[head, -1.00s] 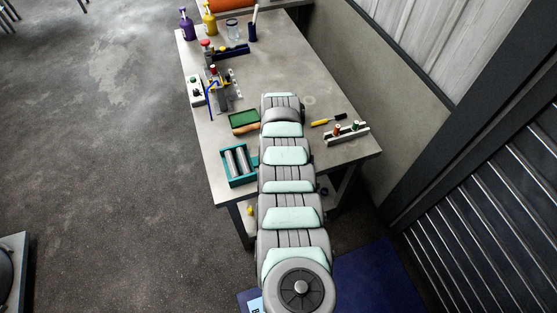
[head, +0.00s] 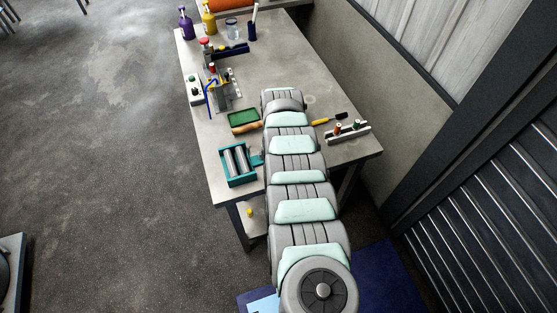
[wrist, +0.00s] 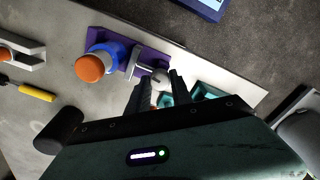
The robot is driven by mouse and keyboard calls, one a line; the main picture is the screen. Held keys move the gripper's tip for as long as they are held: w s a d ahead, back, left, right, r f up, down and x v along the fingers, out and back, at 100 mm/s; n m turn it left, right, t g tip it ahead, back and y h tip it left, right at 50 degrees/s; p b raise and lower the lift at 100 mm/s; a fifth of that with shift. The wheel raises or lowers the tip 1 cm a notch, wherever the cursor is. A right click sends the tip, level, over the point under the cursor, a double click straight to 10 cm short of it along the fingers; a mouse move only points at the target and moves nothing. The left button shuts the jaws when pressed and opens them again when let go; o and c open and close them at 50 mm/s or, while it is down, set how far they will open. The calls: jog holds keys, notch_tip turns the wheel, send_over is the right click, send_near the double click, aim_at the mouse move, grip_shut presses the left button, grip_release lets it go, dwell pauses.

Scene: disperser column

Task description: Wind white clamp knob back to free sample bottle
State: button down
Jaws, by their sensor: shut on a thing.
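In the wrist view, the white clamp knob (wrist: 162,74) sits between the fingertips of my gripper (wrist: 158,82), which is shut on it. The knob belongs to a metal clamp (wrist: 145,63) on a purple base (wrist: 109,36). The sample bottle (wrist: 98,62), blue with an orange cap, stands on this base to the left of the clamp. The fingers partly hide the knob, and I cannot tell whether the clamp touches the bottle. In the head view, my arm hides the knob, bottle and gripper.
A teal tray with metal rollers (head: 252,176) stands at the table's near left edge, and a green-topped block (head: 243,116) lies beyond it. A yellow-handled tool (head: 328,119) and a rack with spools (head: 347,134) lie right of my arm. The table's far right is clear.

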jog(key=shift+f+n, duration=0.1)
jog(key=shift+n, duration=0.6)
jog(key=c, duration=1.1)
grip_release()
jog(key=shift+c, duration=0.2)
jog(key=shift+r, duration=0.2)
notch_tip(320, 180, up, 11)
jog(key=shift+f+p, duration=0.2)
jog(key=shift+p, duration=0.25)
